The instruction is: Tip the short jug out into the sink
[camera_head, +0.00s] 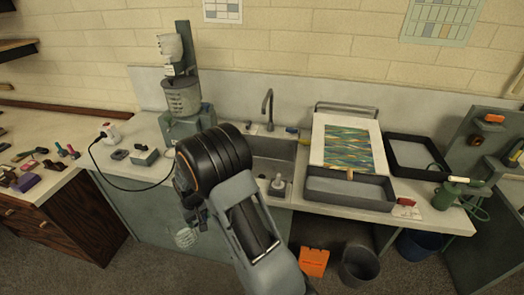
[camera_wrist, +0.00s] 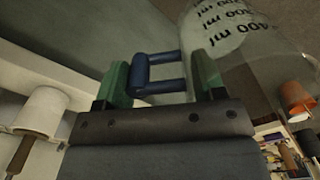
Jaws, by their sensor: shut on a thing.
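The short jug is clear with dark ml markings; it fills the upper right of the wrist view (camera_wrist: 235,40), and its blue handle (camera_wrist: 160,82) sits between my gripper's (camera_wrist: 160,75) green fingers. My gripper is shut on this handle. In the head view the jug (camera_head: 185,237) shows small, below my wrist, against the cabinet front left of the sink. My arm hides most of the gripper there. A whitish patch shows in the jug; I cannot tell what it holds. The sink (camera_head: 288,152) lies to the right, partly behind my arm, with a small whitish item (camera_head: 277,184) in it.
A curved tap (camera_head: 268,108) stands behind the sink. A grey-green machine (camera_head: 186,100) stands left of it on the counter. A grey tray (camera_head: 350,188) and a marbled sheet on a board (camera_head: 347,148) lie right.

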